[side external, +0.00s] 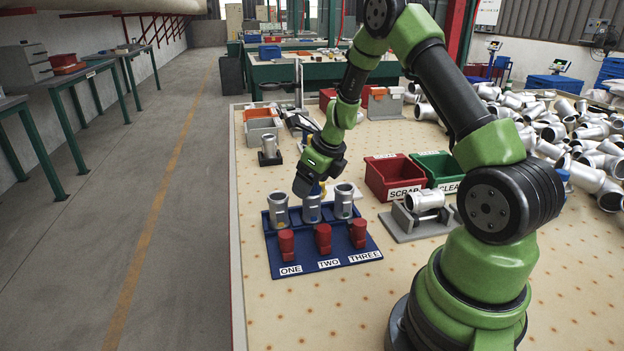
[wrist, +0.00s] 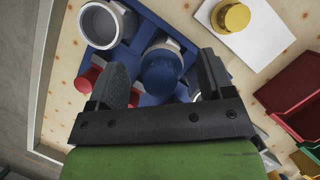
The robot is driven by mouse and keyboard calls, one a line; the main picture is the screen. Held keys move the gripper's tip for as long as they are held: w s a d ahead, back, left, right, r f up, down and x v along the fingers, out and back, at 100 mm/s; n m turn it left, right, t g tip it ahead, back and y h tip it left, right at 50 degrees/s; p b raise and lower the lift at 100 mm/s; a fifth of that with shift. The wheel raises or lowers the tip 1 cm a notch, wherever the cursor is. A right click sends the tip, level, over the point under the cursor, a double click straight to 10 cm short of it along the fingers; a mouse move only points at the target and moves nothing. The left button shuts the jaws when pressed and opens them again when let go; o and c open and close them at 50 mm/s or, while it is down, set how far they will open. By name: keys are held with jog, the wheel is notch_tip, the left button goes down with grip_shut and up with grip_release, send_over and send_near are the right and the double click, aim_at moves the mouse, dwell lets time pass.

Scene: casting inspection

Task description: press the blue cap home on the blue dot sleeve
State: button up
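A blue rack (side external: 325,263) holds three upright silver sleeves: a left one (side external: 278,208), a middle one (side external: 311,210) and a right one (side external: 344,203). My gripper (side external: 304,187) is low over the middle sleeve, pointing down. In the wrist view my gripper (wrist: 162,60) has its fingers apart, with a gap on each side of the blue cap (wrist: 162,75). The cap is at the mouth of a sleeve (wrist: 170,44); how deep it sits cannot be told. Another sleeve (wrist: 101,24) is open and uncapped.
Red blocks (side external: 323,238) stand in front of the sleeves, by labels ONE, TWO, THREE. A yellow cap (wrist: 232,16) lies on a white sheet (wrist: 262,35). A red SCRAP bin (side external: 388,180), a green bin (side external: 436,168) and a grey stand with a casting (side external: 425,201) are to the right.

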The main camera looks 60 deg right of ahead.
jog(key=v, duration=1)
jog(key=shift+a, duration=0.1)
jog(key=s+a+r+n+t, duration=0.1)
jog(key=s+a+r+n, duration=0.3)
jog(key=a+r+n, duration=0.75)
jog(key=s+a+n+y, duration=0.1)
jog(key=s+a+n, duration=0.3)
jog(key=n, duration=0.6)
jog(key=s+a+r+n+t+y, duration=0.1)
jog(key=s+a+n, duration=0.3)
jog(key=s+n, duration=0.3)
jog(key=n, duration=0.3)
jog(key=shift+r+t, duration=0.2)
jog(key=shift+t, duration=0.1)
